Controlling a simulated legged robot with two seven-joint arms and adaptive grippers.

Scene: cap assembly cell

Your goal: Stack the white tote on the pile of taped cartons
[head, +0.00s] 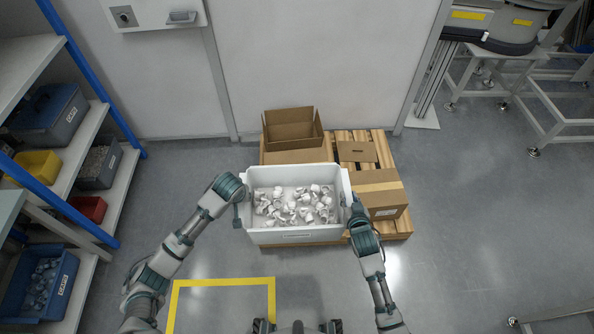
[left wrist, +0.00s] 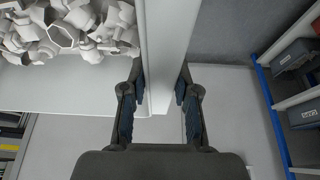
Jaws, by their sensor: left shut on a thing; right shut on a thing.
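The white tote (head: 297,236) is an open box filled with several white caps and fittings. It is held between my two arms, in front of and partly over the pallet, in the middle of the head view. My left gripper (head: 241,205) is shut on its left wall; in the left wrist view the fingers (left wrist: 160,95) stand on both sides of the tote's wall (left wrist: 165,45). My right gripper (head: 349,205) is shut on its right wall. The taped cartons (head: 378,187) lie on the wooden pallet (head: 397,222) behind and right of the tote. The tote hides part of the pallet.
An open empty carton (head: 292,129) stands at the back left of the pallet. A blue-posted shelf (head: 112,195) with bins is at the left. A yellow floor marking (head: 222,282) lies in front. A metal frame (head: 540,110) stands far right. Floor right of the pallet is clear.

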